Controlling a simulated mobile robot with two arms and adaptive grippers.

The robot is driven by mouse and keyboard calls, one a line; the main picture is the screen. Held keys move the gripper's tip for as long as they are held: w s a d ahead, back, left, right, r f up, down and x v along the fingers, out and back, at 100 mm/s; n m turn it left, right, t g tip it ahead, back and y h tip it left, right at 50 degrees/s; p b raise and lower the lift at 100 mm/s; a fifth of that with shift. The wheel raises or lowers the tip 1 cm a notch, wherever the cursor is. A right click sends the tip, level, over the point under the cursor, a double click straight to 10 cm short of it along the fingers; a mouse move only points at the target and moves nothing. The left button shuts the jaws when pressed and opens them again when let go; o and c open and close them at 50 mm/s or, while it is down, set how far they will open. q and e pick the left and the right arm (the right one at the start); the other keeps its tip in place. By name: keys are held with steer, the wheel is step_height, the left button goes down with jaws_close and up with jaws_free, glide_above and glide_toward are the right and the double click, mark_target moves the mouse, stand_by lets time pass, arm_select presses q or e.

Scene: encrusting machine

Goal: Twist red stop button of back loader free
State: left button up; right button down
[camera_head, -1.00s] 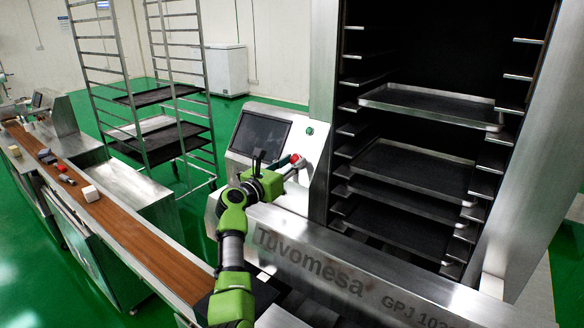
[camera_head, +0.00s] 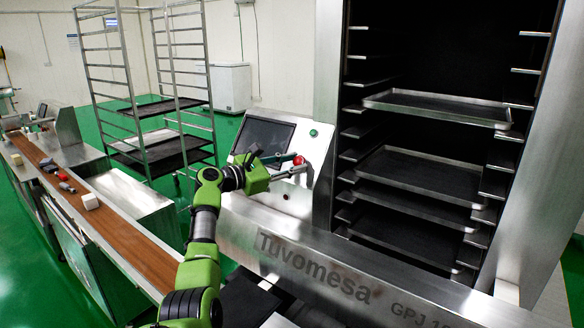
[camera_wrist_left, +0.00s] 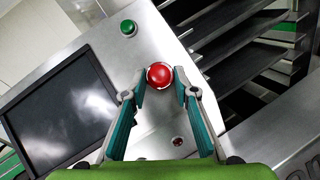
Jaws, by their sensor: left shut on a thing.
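The red stop button (camera_head: 298,160) sits on the sloped metal control panel (camera_head: 316,148) of the back loader. It also shows in the left wrist view (camera_wrist_left: 159,75) as a round red knob. My left gripper (camera_head: 294,167) reaches it from the left, and its two fingers lie on either side of the button. In the left wrist view the fingertips are closed against the knob's sides, so the gripper is shut on it. The button's base is partly hidden by the fingers. My right gripper is not in view.
A dark screen (camera_head: 262,137) and a green button (camera_head: 314,133) are on the same panel. The loader's shelves hold metal trays (camera_head: 437,107) to the right. A tray rack (camera_head: 123,75) stands behind, and a brown conveyor (camera_head: 122,235) runs along the left.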

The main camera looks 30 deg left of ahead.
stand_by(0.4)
arm_select(q)
steer(key=o, duration=1.1)
steer(key=shift+w+f, duration=0.1)
steer(key=shift+w+d+f, duration=0.1)
steer(key=shift+w+f, duration=0.05)
steer(key=shift+w, duration=0.15)
steer(key=shift+s, duration=0.4)
steer(key=v, duration=1.1)
steer(key=shift+s+a, duration=0.1)
steer(key=shift+a, duration=0.1)
